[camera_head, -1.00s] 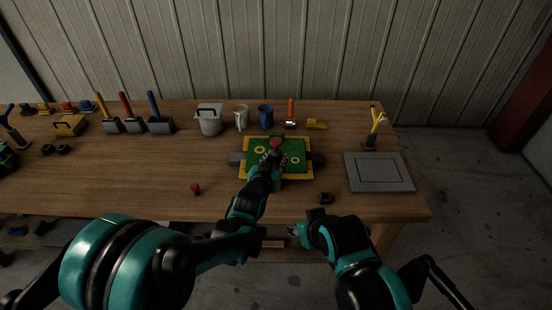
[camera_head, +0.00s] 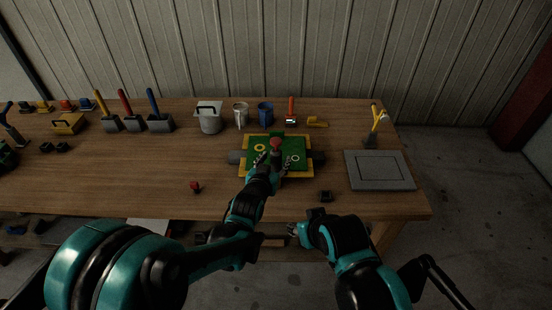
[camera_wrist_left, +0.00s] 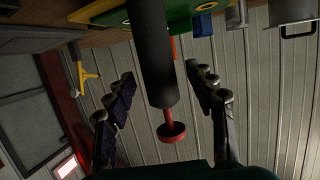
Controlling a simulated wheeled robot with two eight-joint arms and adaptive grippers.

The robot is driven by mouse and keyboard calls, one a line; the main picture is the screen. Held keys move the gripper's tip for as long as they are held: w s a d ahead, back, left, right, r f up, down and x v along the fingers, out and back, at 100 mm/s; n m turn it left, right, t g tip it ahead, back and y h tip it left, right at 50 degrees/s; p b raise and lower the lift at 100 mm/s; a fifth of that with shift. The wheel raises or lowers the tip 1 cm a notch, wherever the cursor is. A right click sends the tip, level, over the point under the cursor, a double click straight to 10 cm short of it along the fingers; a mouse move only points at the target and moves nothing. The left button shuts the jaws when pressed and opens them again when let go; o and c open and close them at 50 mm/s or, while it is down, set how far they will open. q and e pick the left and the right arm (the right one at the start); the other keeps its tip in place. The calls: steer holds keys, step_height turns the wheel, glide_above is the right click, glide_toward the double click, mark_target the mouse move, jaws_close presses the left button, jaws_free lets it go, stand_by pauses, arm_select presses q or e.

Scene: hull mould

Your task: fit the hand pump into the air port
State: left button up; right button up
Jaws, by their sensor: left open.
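The hand pump, a black cylinder with a red knob (camera_head: 276,142), stands upright on the green mould (camera_head: 298,148) with its yellow border. In the left wrist view the pump body (camera_wrist_left: 152,60) runs from the green and yellow mould down to the red knob. Whether its foot sits inside the air port is hidden. My left gripper (camera_head: 272,160) is open at the pump; in the left wrist view its fingers (camera_wrist_left: 165,95) are spread on either side, with gaps to the body. My right gripper (camera_head: 293,229) is low at the table's front edge; its jaws are too small to read.
A grey framed plate (camera_head: 380,186) and a yellow-handled tool (camera_head: 377,122) are to the right. A small red-topped piece (camera_head: 195,187) and a black block (camera_head: 326,197) lie in front.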

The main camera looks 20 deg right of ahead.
arm_select(q)
steer(key=v, duration=1)
steer(key=shift+s, duration=0.25)
steer(key=shift+a+r, duration=0.1)
steer(key=shift+r, duration=0.05)
steer(key=s+a+n+g+y, duration=0.1)
steer(key=a+n+y, duration=0.1)
steer(key=a, duration=0.6)
steer(key=s+a+n+g+y, duration=0.1)
steer(key=s+a+y, duration=0.1)
steer(key=a, duration=0.6)
steer(key=s+a+f+n+g+y, duration=0.2)
steer(key=s+a+n+g+y, duration=0.1)
steer(key=s+a, duration=1)
steer(key=shift+a+f+g+y, duration=0.15)
steer(key=shift+a+g+y, duration=0.05)
steer(key=shift+g+y, duration=0.1)
